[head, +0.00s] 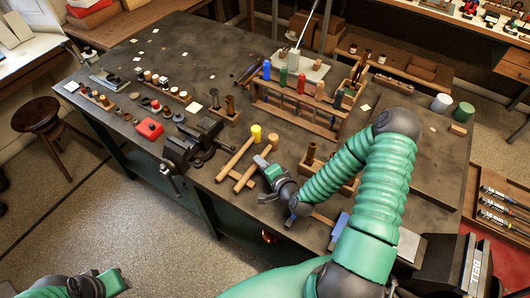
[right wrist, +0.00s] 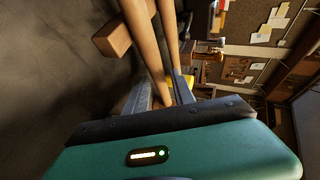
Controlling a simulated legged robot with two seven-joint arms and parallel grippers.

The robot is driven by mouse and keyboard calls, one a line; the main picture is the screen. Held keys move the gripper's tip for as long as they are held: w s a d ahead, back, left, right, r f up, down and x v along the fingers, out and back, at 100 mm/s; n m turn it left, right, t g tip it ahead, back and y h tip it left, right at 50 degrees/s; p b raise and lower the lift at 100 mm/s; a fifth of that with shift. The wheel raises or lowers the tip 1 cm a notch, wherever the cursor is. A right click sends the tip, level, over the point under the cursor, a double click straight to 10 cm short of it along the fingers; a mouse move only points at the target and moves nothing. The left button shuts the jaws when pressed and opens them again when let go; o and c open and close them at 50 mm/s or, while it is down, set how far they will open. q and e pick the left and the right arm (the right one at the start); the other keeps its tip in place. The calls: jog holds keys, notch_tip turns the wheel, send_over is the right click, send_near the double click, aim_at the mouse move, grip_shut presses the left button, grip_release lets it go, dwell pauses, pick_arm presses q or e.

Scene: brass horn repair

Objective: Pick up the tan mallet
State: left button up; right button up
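Two mallets lie side by side on the dark bench in the head view. One has a yellow head (head: 257,131).
A black vise (head: 188,145) stands left of the mallets, with a red box (head: 149,129) beyond it. A wooden rack (head: 295,108) of coloured-handled tools stands behind. A wooden crosspiece (right wrist: 112,38) lies by the handles.

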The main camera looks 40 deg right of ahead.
jog(key=shift+w+d+f, duration=0.2)
jog(key=shift+w+f, duration=0.15)
jog(key=shift+w, duration=0.2)
jog(key=shift+w+d+f, duration=0.2)
jog(key=shift+d, duration=0.1)
jog(key=shift+s+a+r, duration=0.1)
jog(key=shift+a, duration=0.35)
grip_shut()
jog(key=shift+d, duration=0.2)
